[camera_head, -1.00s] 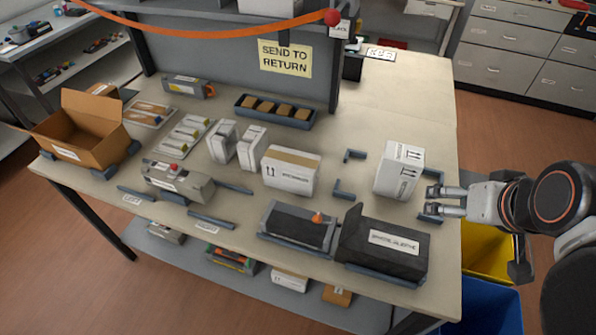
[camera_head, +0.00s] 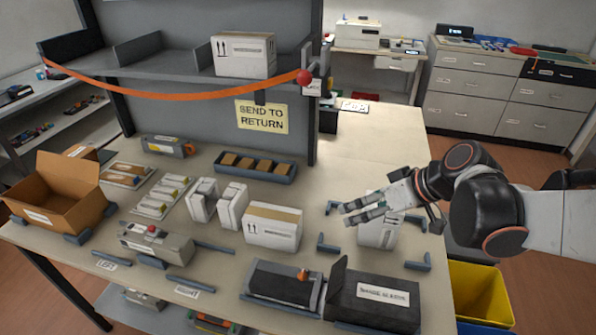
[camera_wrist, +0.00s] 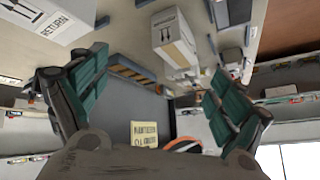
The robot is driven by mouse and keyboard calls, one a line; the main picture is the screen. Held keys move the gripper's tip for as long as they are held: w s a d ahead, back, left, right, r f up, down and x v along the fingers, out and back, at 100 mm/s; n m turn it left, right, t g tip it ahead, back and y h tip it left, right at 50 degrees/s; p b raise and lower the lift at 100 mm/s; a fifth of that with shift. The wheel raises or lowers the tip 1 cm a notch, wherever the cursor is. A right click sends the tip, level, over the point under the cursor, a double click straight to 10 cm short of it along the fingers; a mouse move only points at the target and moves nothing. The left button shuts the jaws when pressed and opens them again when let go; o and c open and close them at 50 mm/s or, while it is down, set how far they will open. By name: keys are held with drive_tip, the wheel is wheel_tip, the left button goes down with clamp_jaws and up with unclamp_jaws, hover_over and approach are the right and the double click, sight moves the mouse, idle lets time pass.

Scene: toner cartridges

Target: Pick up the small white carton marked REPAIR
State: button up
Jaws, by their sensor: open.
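No label reading REPAIR can be made out in these views. A small white carton (camera_head: 377,234) stands upright at the table's right, partly hidden by my gripper. Another white carton (camera_head: 272,228) with a tan top strip stands left of it, and a third white carton (camera_head: 243,55) lies on the upper shelf. My gripper (camera_head: 361,211) is open with nothing between its fingers, over the right carton in the picture. In the wrist view, my gripper (camera_wrist: 160,64) has its fingers wide apart. A white carton face (camera_wrist: 45,20) with lettering like RETURN is at upper left, and another carton (camera_wrist: 173,38) is at top centre.
Dark angled corner brackets (camera_head: 327,243) mark spots beside the right carton. A black box (camera_head: 375,297) and grey tray (camera_head: 283,284) line the front edge. An open brown box (camera_head: 60,190) is at far left. A yellow bin (camera_head: 480,292) stands right of the table.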

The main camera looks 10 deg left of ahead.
drive_tip(key=w+a+f+n+g+y, duration=0.1)
drive_tip(key=w+a+f+n+y, duration=0.2)
drive_tip(key=w+a+f+n, duration=0.15)
drive_tip(key=n+g+y, duration=0.2)
drive_tip(key=n+y, duration=0.1)
drive_tip(key=n, duration=0.1)
approach(283, 217)
drive_tip(key=b+x, duration=0.1)
drive_tip(key=x, duration=0.1)
drive_tip(key=b+x, duration=0.1)
drive_tip(key=x, duration=0.1)
drive_tip(key=shift+s+a+f+b, duration=0.2)
drive_tip(key=shift+f+b, duration=0.1)
drive_tip(key=shift+f, duration=0.15)
drive_tip(key=shift+w+r+b+x, duration=0.15)
drive_tip(key=shift+b+x, duration=0.45)
drive_tip(key=shift+x, duration=1.05)
drive_tip(key=shift+w+r+b+x, duration=0.15)
drive_tip(key=shift+b+x, duration=0.4)
drive_tip(key=shift+x, duration=1.1)
drive_tip(key=shift+c, duration=0.2)
drive_tip(key=c, duration=1.8)
